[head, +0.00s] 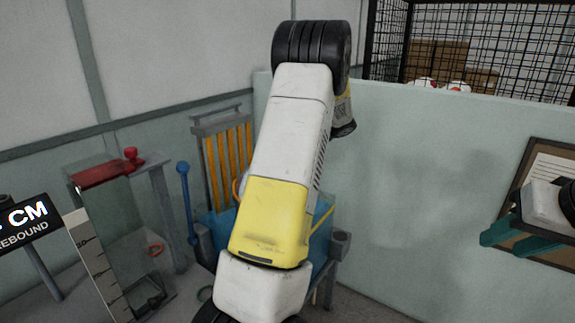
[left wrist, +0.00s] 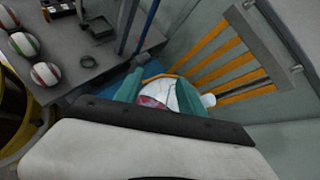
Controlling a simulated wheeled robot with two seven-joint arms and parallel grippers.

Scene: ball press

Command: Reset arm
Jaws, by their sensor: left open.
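My left arm, white and yellow, crosses the middle of the head view and hides its own gripper there. In the left wrist view my left gripper (left wrist: 158,94) has its teal fingers apart. A white and dark-pink ball (left wrist: 180,100) shows between and beyond the fingers, partly hidden by the gripper body. I cannot tell whether the fingers touch it. The blue press (head: 322,222) with orange slats (head: 228,155) stands behind my left arm. The slats also show in the left wrist view (left wrist: 213,38). My right gripper (head: 492,240) is at the right edge of the head view, with its teal fingers apart and nothing seen between them.
Several striped balls (left wrist: 32,43) lie on a grey surface at the left of the left wrist view. A clear case with a red top (head: 98,174) and a ruler (head: 95,262) stand at the left. A pale partition (head: 420,170) and a wire cage (head: 490,45) are behind.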

